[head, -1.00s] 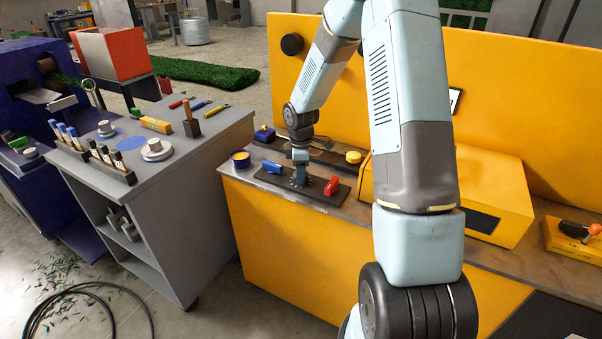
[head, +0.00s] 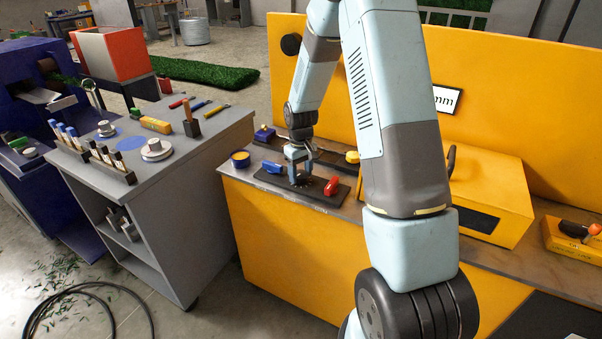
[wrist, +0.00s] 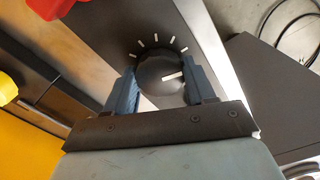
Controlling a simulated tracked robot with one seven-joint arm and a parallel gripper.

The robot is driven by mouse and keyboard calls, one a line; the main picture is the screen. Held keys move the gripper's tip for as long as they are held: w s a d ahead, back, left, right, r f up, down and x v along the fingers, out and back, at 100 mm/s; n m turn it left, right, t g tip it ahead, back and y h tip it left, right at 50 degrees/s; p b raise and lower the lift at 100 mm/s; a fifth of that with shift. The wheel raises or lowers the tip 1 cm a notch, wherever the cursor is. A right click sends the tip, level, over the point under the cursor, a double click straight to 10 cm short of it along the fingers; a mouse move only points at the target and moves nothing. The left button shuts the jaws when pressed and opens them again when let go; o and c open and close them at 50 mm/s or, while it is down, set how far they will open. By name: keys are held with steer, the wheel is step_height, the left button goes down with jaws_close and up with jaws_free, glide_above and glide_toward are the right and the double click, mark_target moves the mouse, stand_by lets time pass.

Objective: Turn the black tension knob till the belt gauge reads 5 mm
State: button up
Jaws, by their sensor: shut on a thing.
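The black tension knob (wrist: 163,78) shows in the wrist view, round, with a white pointer line aimed to the right and slightly up. White tick marks fan around its far side on a dark plate. My gripper (wrist: 163,88) is shut on the knob, one blue-grey finger on each side. In the head view my gripper (head: 301,178) reaches down to the black plate (head: 318,197) on the yellow bench; the knob is hard to make out there. A white gauge sign (head: 449,99) on the yellow back panel shows "mm"; its number is hidden behind my arm.
A blue part (head: 272,167) and a red part (head: 331,186) flank my gripper on the black plate. A yellow box (head: 492,190) stands to the right. A grey tool bench (head: 205,135) is on the left.

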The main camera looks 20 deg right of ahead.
mark_target(301, 173)
steer(key=m, duration=0.4)
steer(key=shift+w+m, duration=0.1)
steer(key=shift+m, duration=2.2)
steer(key=o, duration=1)
steer(key=shift+o, duration=0.2)
steer(key=shift+r, duration=0.1)
step_height(301, 173, up, 14)
steer(key=shift+f, duration=0.25)
